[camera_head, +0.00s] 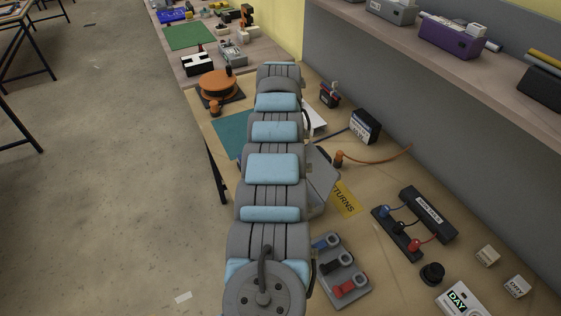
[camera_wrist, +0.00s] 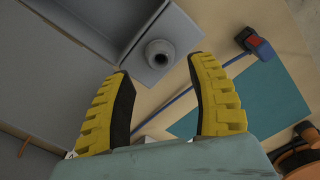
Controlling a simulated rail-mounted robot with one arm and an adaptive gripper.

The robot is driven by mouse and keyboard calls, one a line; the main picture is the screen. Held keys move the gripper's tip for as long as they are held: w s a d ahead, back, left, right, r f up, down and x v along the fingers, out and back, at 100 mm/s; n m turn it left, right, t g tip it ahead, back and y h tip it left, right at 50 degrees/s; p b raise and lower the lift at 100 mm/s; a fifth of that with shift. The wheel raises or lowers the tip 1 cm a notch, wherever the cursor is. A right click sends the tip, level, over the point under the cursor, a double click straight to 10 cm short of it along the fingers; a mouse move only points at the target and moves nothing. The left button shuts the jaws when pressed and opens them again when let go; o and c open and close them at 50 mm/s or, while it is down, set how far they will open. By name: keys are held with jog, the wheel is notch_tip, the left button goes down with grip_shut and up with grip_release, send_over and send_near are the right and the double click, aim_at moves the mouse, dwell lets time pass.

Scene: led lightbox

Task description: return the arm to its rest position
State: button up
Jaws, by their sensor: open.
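My gripper (camera_wrist: 160,65) shows in the wrist view as two yellow ribbed fingers with black inner pads. The fingers stand well apart, and nothing is held between them. Beyond the fingertips is a round grey knob-like piece with a dark centre (camera_wrist: 159,52), and I cannot tell how far away it is. In the head view my arm stretches from the bottom middle up over the bench, with light-blue pads along it. The gripper itself is hidden there behind the arm.
The wooden bench (camera_head: 385,270) carries a teal mat (camera_head: 232,135), an orange reel (camera_head: 218,84), a black terminal block (camera_head: 428,214) and a clip holder (camera_head: 341,270). A shelf (camera_head: 500,68) overhangs on the right. Floor (camera_head: 110,150) at left is mostly clear.

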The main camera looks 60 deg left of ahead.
jog(key=shift+r, duration=0.55)
jog(key=shift+a, duration=0.1)
